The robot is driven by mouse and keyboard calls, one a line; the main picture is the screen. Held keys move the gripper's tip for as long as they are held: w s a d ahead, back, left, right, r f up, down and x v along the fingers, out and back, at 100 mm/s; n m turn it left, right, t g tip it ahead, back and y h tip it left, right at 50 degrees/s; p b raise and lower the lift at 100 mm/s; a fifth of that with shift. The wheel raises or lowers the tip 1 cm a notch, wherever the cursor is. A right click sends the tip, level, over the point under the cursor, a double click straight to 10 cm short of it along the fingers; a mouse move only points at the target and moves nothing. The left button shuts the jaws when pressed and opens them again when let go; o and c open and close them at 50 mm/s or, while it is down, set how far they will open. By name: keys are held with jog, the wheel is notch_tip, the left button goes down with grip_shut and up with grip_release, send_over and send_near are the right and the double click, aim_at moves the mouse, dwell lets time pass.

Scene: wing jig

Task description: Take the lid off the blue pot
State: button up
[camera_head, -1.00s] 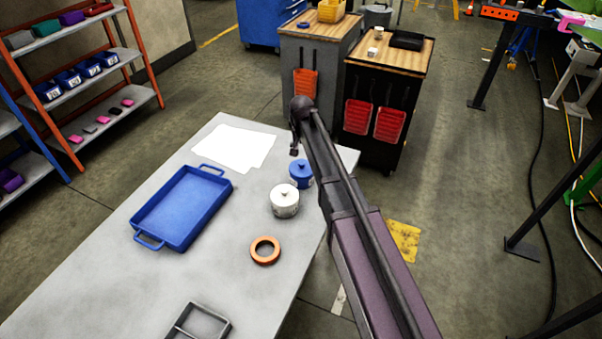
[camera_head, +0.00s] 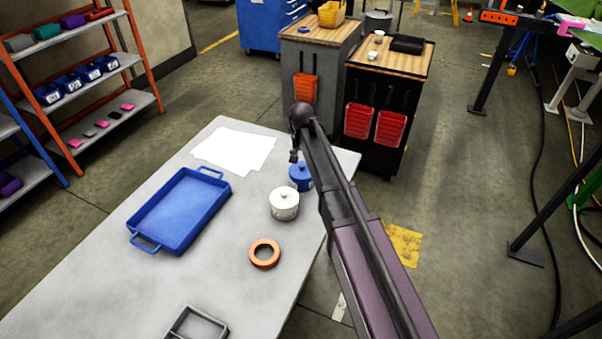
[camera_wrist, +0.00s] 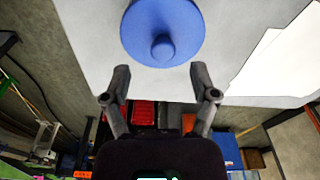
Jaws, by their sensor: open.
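The blue pot (camera_head: 300,183) stands on the grey table, its lid (camera_head: 301,169) on top with a small knob. In the wrist view the blue lid (camera_wrist: 150,22) fills the top middle, its round knob (camera_wrist: 162,47) near the lower edge of the disc. My gripper (camera_head: 294,157) is just above the pot in the head view. In the wrist view my gripper (camera_wrist: 160,82) has its two fingers spread, with nothing between them. The knob lies beyond the fingertips, roughly in line with the gap. The pot's body is hidden under the lid in the wrist view.
A white lidded pot (camera_head: 284,206) stands close to the blue one. An orange ring (camera_head: 264,254), a blue tray (camera_head: 180,208), white paper (camera_head: 234,149) and a grey divided box (camera_head: 196,325) lie on the table (camera_head: 110,265). Carts stand behind the table.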

aim_at(302, 164)
jog(key=shift+w+a+f+b, duration=0.1)
jog(key=shift+w+f+b, duration=0.05)
jog(key=shift+f+b, duration=0.8)
jog(key=shift+w+a+f+b, duration=0.1)
jog(key=shift+f+b, duration=0.65)
jog(key=shift+f, duration=0.3)
jog(key=c, duration=1)
